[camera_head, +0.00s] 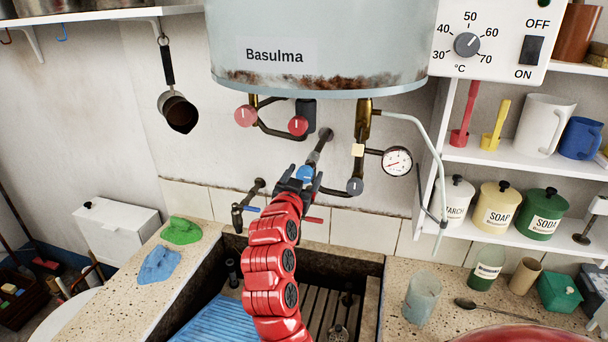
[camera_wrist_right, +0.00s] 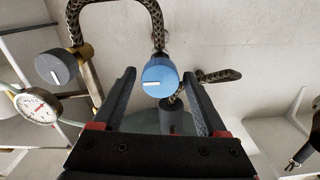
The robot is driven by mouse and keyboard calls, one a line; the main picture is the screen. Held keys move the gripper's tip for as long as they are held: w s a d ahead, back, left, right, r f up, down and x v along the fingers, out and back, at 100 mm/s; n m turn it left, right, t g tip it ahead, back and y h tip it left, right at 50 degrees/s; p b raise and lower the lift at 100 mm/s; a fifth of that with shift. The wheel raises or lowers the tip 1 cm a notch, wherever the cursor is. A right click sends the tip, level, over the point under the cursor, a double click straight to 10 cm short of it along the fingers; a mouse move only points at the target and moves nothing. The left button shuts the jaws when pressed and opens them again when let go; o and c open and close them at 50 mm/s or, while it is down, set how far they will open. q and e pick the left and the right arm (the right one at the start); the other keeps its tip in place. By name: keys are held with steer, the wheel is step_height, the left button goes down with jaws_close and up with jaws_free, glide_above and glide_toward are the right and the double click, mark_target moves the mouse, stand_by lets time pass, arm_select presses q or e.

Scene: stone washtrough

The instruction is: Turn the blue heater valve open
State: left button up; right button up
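The blue heater valve (camera_head: 306,173) is a round blue knob on the pipework below the boiler. In the right wrist view the blue knob (camera_wrist_right: 160,77) has a short white mark, lying nearly level in that picture. My right gripper (camera_head: 298,183) is at the valve, with its arm rising from below. In the right wrist view its two dark fingers (camera_wrist_right: 159,74) are spread, one on each side of the knob, with gaps between them and it. My left gripper is not in view.
A grey knob (camera_head: 355,186) and a pressure gauge (camera_head: 397,161) sit right of the valve. Two red knobs (camera_head: 246,116) (camera_head: 298,125) are above it, under the boiler (camera_head: 320,50). A tap (camera_head: 240,212) is at the left. The stone trough (camera_head: 340,255) lies below.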

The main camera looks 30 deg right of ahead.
jaws_close()
